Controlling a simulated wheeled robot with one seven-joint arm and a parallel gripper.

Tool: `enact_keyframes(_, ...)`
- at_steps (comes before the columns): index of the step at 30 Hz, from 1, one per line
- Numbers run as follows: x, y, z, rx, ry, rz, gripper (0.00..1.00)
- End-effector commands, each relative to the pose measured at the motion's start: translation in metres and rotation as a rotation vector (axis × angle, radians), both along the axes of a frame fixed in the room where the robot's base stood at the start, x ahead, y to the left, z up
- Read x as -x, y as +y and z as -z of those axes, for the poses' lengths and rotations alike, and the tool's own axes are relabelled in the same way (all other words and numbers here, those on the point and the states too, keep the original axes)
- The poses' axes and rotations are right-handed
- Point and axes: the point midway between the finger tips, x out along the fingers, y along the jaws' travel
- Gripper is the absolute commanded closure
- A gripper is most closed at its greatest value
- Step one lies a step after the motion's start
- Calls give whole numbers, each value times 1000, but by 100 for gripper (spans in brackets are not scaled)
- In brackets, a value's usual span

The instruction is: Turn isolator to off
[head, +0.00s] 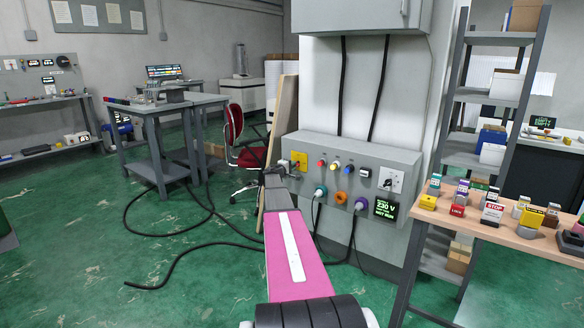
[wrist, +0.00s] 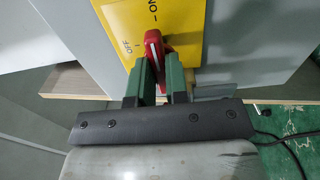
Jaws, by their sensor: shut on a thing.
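The isolator's yellow plate (head: 300,158) is at the left end of the grey wall panel in the head view. In the wrist view the plate (wrist: 185,18) fills the top middle, with an ON mark at its top and an OFF mark at its left. The red isolator handle (wrist: 154,46) stands out from the plate between these marks. My gripper (wrist: 158,72) is shut on the handle, one green finger on each side. In the head view my gripper (head: 273,172) is at the panel's left end and the handle cannot be made out.
The panel (head: 345,150) also carries several coloured buttons, sockets with cables, a white switch plate (head: 391,178) and a small display reading 230 V (head: 385,208). A wooden bench (head: 490,228) with lockout tags and padlocks stands at the right. Cables lie on the green floor at the left.

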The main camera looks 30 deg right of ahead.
Motion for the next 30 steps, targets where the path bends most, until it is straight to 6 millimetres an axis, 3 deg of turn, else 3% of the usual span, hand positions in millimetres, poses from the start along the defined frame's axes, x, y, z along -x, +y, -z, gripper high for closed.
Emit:
enact_keyframes(11, 0, 0, 0, 73, 181, 1, 100)
enact_keyframes(30, 0, 0, 1, 304, 738, 2, 100)
